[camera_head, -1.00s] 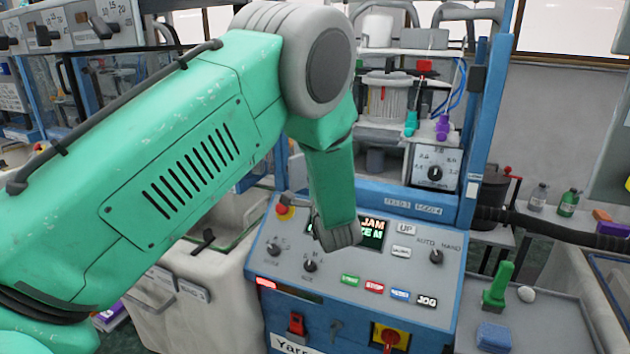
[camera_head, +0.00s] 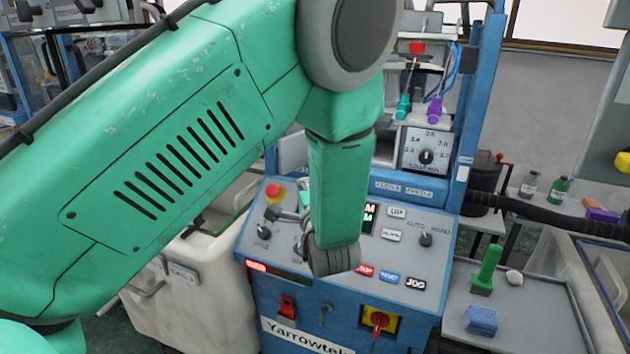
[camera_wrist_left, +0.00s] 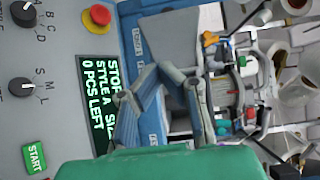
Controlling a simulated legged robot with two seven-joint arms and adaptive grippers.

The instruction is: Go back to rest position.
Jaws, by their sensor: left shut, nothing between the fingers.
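My left arm comes in from the left, its green forearm and grey wrist hanging in front of the sloped control panel (camera_head: 415,262). My left gripper (camera_head: 283,215) shows small beside the wrist, near the red and yellow stop button (camera_head: 274,191), partly hidden by the forearm. In the left wrist view, the gripper (camera_wrist_left: 172,76) is shut with nothing between its fingers. The panel's display (camera_wrist_left: 98,105) reads "STOP", "STYLE A" and "0 PCS LEFT" there. The green START button (camera_wrist_left: 35,158) shows at lower left. My right gripper is not in view.
A tray (camera_head: 545,310) at right holds a green-handled brush (camera_head: 486,268) and a blue block (camera_head: 481,320). A blue upright post (camera_head: 484,110) stands behind the panel. A black hose (camera_head: 540,219) runs to the right. A white bin (camera_head: 210,290) stands left of the panel.

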